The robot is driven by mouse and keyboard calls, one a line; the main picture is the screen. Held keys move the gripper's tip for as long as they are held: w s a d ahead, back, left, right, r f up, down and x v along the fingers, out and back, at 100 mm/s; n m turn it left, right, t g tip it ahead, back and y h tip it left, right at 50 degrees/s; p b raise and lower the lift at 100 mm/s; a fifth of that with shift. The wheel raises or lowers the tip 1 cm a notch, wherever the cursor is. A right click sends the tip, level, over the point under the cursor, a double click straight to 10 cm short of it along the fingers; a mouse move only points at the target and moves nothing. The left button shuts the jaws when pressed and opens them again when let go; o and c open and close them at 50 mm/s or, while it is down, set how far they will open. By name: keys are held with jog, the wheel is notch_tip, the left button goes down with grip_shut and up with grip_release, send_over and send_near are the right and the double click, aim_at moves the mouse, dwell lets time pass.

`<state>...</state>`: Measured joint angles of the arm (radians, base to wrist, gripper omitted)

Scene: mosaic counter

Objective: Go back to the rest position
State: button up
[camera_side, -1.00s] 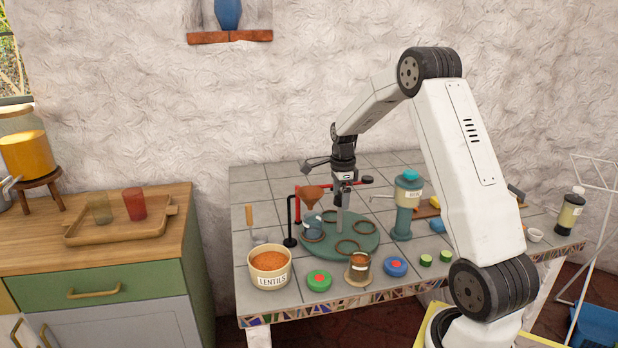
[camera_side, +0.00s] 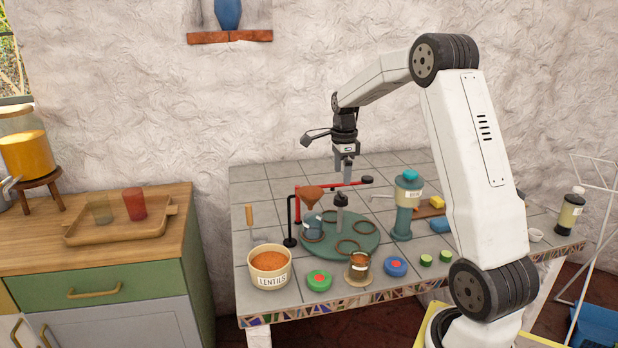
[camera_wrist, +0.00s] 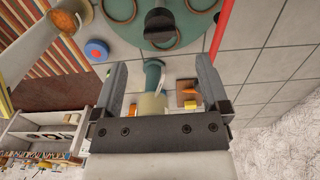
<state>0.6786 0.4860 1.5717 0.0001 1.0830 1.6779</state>
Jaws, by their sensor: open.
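My gripper (camera_side: 343,176) hangs pointing down above the back part of the round green turntable (camera_side: 366,243). Its jaws are open and empty. In the wrist view the two fingers of my gripper (camera_wrist: 160,82) stand apart with nothing held between them. The turntable's central post with a dark knob (camera_side: 341,200) stands upright just below the fingertips, and a gap shows between them. The knob also shows in the wrist view (camera_wrist: 160,22), beyond the fingers. Brown rings (camera_side: 355,248) lie on the turntable.
A funnel (camera_side: 312,194) on a red stand is close to the left, its red bar (camera_side: 345,185) passing near my gripper. A teal dispenser (camera_side: 405,208) stands right. A lentils bowl (camera_side: 269,268), a jar (camera_side: 359,268) and round lids (camera_side: 319,280) line the front. Air above is clear.

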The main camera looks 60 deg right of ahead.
jog(key=shift+r, duration=0.2)
jog(key=shift+w+a+f+n, duration=0.15)
jog(key=shift+a+n, duration=0.25)
jog(key=shift+a, duration=0.2)
jog(key=s+a+f+n+t, duration=0.1)
jog(key=s+a+f+n, duration=0.1)
jog(key=a+n, duration=0.6)
jog(key=s+a+f+n, duration=0.3)
jog(key=s+a+n, duration=0.2)
jog(key=a+n, duration=0.4)
jog(key=s+a+f+n+t, duration=0.1)
jog(key=s+a+f+n, duration=0.2)
jog(key=a+n, duration=0.6)
jog(key=a, duration=0.3)
jog(key=shift+s+a+t, duration=0.2)
jog(key=shift+a+t, duration=0.1)
jog(key=shift+f, duration=0.1)
